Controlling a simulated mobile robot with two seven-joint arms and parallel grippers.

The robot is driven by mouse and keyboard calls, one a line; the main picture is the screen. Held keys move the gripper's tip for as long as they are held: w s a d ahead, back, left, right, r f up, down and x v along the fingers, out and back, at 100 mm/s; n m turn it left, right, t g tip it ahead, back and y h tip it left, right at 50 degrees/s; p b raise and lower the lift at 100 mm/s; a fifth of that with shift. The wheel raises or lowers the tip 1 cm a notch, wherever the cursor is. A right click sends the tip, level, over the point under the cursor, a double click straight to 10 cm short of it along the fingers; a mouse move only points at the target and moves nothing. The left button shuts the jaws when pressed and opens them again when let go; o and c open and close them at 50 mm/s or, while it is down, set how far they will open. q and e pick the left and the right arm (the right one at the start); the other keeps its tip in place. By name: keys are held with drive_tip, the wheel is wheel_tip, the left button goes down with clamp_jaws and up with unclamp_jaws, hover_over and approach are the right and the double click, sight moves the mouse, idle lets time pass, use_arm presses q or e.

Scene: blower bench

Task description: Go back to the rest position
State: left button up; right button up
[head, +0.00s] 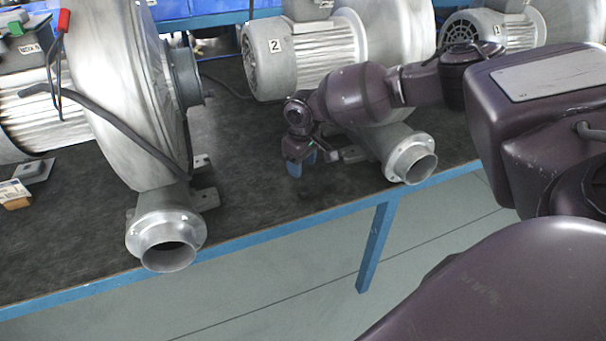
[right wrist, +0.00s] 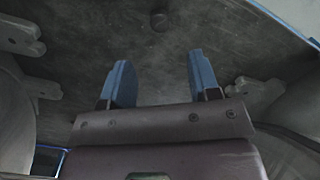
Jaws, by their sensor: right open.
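My right gripper (head: 300,168) hangs over the dark bench top, between the large blower on the left and the blower marked 2. Its blue fingertips point down, close to the bench surface. In the right wrist view the two blue fingers (right wrist: 158,85) stand apart with nothing between them. My right arm reaches in from the right, in front of the blower marked 2 (head: 275,60). My left gripper is in neither view.
The large blower (head: 130,80) stands at the left, its round outlet (head: 168,240) facing the front edge. The number 2 blower's outlet (head: 412,160) is just right of my gripper. Another blower (head: 480,30) stands at the back right.

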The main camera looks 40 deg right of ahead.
drive_tip(key=w+a+r+n+t+y, duration=0.1)
drive_tip(key=w+a+r+n+t, duration=0.45)
drive_tip(key=w+a+r, duration=0.2)
drive_tip(key=s+a+f+n+t+y, duration=0.1)
drive_tip(key=s+a+t+y, duration=0.25)
drive_tip(key=a, duration=0.55)
drive_tip(key=s+a+f+n+t+y, duration=0.2)
drive_tip(key=s+a+y, duration=0.2)
drive_tip(key=a, duration=0.6)
drive_tip(key=s+d+f+m+h, duration=0.3)
drive_tip(key=s+d+f, duration=0.2)
drive_tip(key=s, duration=0.5)
drive_tip(key=s+d+f+m+h, duration=0.2)
drive_tip(key=s+d+f+m, duration=0.2)
drive_tip(key=s+f, duration=0.3)
drive_tip(key=s+d+f+m+h, duration=0.3)
drive_tip(key=s+d+f, duration=0.4)
drive_tip(key=s, duration=0.6)
drive_tip(key=shift+s+m+h, duration=0.25)
drive_tip(key=shift+m+h, duration=0.1)
drive_tip(key=shift+m, duration=0.2)
